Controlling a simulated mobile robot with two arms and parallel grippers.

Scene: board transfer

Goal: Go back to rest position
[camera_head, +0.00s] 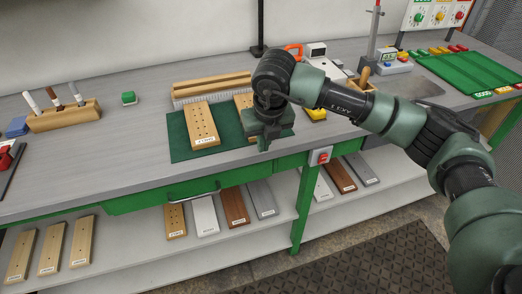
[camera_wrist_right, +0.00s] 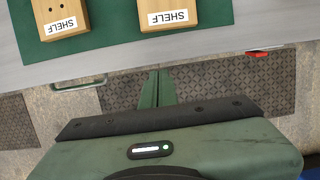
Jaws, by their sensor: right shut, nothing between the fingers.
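My right gripper (camera_head: 264,146) hangs over the front edge of the workbench, with my arm coming in from the right. In the right wrist view its green fingers (camera_wrist_right: 157,88) are together with nothing between them. A green mat (camera_head: 177,142) lies on the bench behind and left of the gripper. Two wooden boards with SHELF labels lie on the mat. The left board (camera_head: 201,125) shows fully, and the right board (camera_head: 242,101) is partly hidden by my gripper. Both boards also show in the wrist view, apart from the fingers. My left gripper is not in view.
The bench's green front has a handle (camera_head: 194,196) and a red switch (camera_head: 322,156) near my gripper. Boards lie on the lower shelf (camera_head: 120,262). A pen holder (camera_head: 65,116) stands at left, and a green tray (camera_head: 470,72) lies at right. The floor in front is clear.

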